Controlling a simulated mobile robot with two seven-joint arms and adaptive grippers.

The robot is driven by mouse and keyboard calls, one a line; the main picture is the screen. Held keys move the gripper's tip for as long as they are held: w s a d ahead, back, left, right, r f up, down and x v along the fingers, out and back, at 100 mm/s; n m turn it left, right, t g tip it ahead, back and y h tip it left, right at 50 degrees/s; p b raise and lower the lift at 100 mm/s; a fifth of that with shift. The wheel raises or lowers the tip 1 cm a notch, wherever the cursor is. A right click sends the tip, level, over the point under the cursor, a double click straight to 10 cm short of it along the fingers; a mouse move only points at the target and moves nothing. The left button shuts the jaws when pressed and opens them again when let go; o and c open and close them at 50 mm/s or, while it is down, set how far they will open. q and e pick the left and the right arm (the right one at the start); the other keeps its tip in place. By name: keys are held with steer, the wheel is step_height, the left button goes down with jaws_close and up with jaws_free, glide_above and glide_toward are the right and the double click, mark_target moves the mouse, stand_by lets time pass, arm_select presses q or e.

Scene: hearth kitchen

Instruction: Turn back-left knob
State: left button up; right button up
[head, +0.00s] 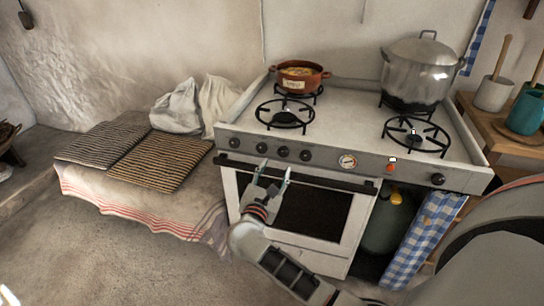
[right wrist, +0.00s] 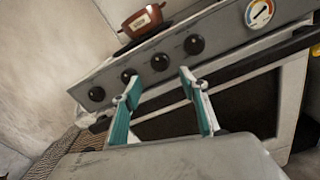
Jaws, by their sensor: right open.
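The stove's front panel (head: 325,160) carries a row of dark round knobs on its left half: a leftmost knob (head: 235,142), a second (head: 262,148), a third (head: 284,152) and a fourth (head: 306,155). No label shows which one is the back-left knob. My right gripper (head: 273,173) is open and empty, fingers pointing at the panel, just below the second and third knobs. In the right wrist view the second knob (right wrist: 129,75) is by the left fingertip, and the third knob (right wrist: 160,61) shows between the fingers. I cannot see contact. My left gripper is out of view.
An oven handle bar (head: 325,180) runs below the knobs, close to my right gripper. A red pot (head: 299,79) stands on the back-left burner and a large steel pot (head: 417,75) on the back-right. A gauge (head: 348,161) and another knob (head: 438,179) lie further right.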

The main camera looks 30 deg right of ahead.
mark_target(282, 155)
steer(key=x, duration=0.6)
steer(key=shift+w+d, duration=0.2)
steer(key=shift+d, duration=0.2)
steer(key=c, duration=1.1)
